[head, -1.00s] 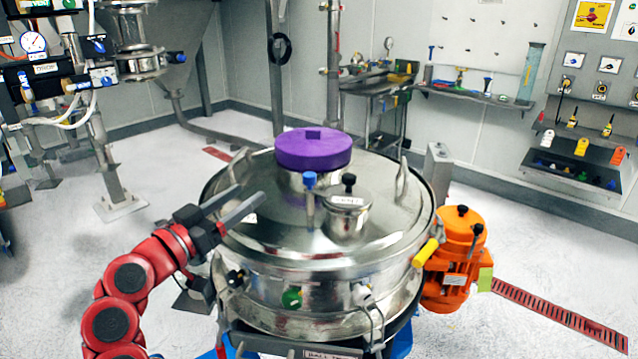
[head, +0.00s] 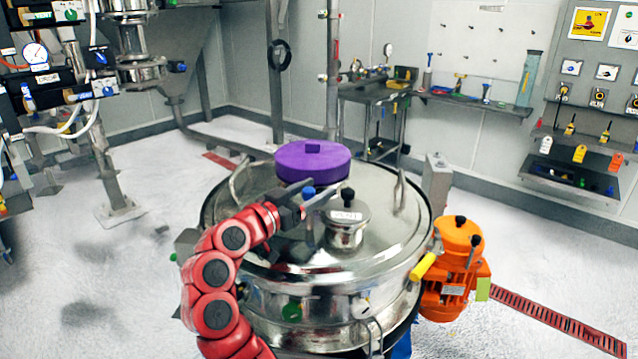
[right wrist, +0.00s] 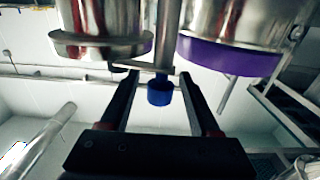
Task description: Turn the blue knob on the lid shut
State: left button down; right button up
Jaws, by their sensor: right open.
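The blue knob (head: 308,192) tops a thin metal stem on the shiny round lid (head: 275,255) of the sifter, in front of the purple cap (head: 312,165). My right gripper (head: 320,192) reaches over the lid from the left at knob height and partly hides the stem. In the right wrist view, which looks upside down, the blue knob (right wrist: 160,94) sits between the two open fingers of my right gripper (right wrist: 159,76), with a gap on each side. My left gripper is not in view.
A small metal port with a black-topped clamp (head: 346,218) stands right beside the knob. Lid handles (head: 400,188) rise at the edges. The floor around is mostly clear.

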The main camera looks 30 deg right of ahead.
jog(key=shift+x, duration=0.85)
grip_shut()
